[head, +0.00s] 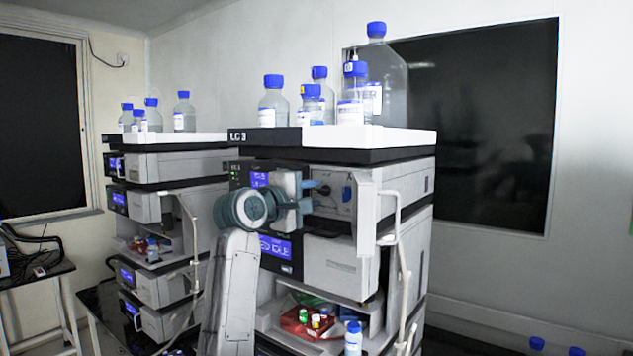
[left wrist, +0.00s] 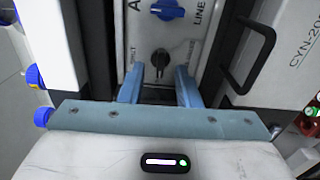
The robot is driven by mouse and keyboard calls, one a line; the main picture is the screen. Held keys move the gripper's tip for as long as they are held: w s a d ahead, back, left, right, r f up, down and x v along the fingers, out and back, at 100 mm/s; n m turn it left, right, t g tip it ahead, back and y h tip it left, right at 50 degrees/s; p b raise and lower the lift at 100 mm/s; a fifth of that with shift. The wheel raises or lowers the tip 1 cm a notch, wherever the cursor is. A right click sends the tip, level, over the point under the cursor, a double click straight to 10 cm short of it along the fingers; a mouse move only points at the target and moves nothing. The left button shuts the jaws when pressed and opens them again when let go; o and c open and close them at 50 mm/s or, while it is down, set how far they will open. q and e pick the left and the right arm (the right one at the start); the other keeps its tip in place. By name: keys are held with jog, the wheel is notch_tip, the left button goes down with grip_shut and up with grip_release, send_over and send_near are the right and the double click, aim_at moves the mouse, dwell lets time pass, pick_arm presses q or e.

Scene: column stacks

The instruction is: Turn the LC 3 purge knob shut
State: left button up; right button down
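The LC 3 stack (head: 265,136) stands in the middle of the head view. Its upper module has a recessed light panel (head: 333,203) with a black knob (head: 325,190) and, to its right, a blue knob (head: 347,193). In the left wrist view the black knob (left wrist: 158,63) lies straight ahead and the blue knob (left wrist: 168,11) is farther off. I cannot read which one is marked purge. My left gripper (head: 309,194) is at this panel. In the wrist view its fingers (left wrist: 159,76) are apart, with the black knob just beyond the gap. No contact shows. My right gripper is out of view.
A white panel (head: 366,212) sticks out right of the knobs. Bottles with blue caps (head: 273,100) stand on top of the stack. An open bay below holds a red tray (head: 300,326) with vials. Another stack (head: 180,158) stands left. A dark handle (left wrist: 250,55) shows in the wrist view.

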aim_at(323, 191)
pick_arm(q)
jog(key=shift+p+x, duration=0.35)
jog(key=shift+x, duration=0.5)
jog(key=shift+w+d+f, duration=0.1)
jog(key=shift+w, duration=0.2)
jog(key=shift+s, duration=0.1)
grip_shut()
